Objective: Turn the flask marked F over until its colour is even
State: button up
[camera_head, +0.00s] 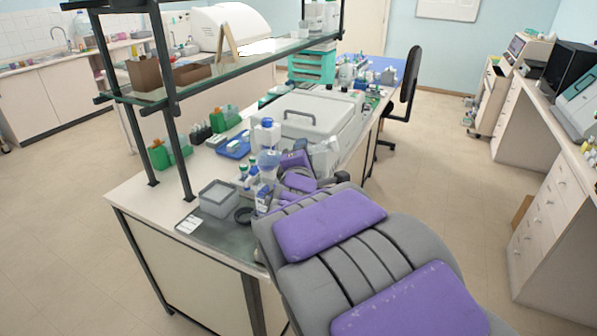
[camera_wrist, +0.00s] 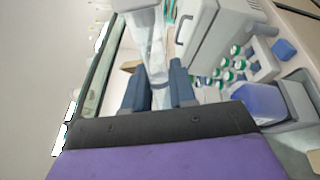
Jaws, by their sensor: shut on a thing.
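In the wrist view a clear, narrow-necked glass flask (camera_wrist: 155,52) stands out between the two blue-grey fingers of my gripper (camera_wrist: 157,80). The fingers are shut on it. Its far end reaches toward the top edge of the picture, where a pale, wider form shows. I cannot read a letter F on it, and the colour inside cannot be made out. In the head view my gripper (camera_head: 296,163) is above the near part of the bench, among bottles and beside the grey box. It is partly hidden there by my own arm.
A large grey lidded box (camera_head: 301,125) stands just behind my gripper. A glass shelf (camera_head: 245,58) on dark posts overhangs the left side.

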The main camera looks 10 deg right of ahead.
jog(key=n, duration=0.5)
jog(key=shift+n, duration=0.3)
jog(key=shift+r+n+p, duration=0.2)
jog(key=shift+n+p, duration=0.55)
jog(key=shift+n, duration=0.25)
jog(key=n+p, duration=0.2)
jog(key=shift+n, duration=0.3)
jog(key=n+p, duration=0.2)
jog(key=p, duration=0.2)
jog(key=shift+r, duration=0.1)
jog(key=shift+f+n+p, duration=0.25)
jog(key=shift+n+p, duration=0.75)
jog(key=shift+p, duration=0.1)
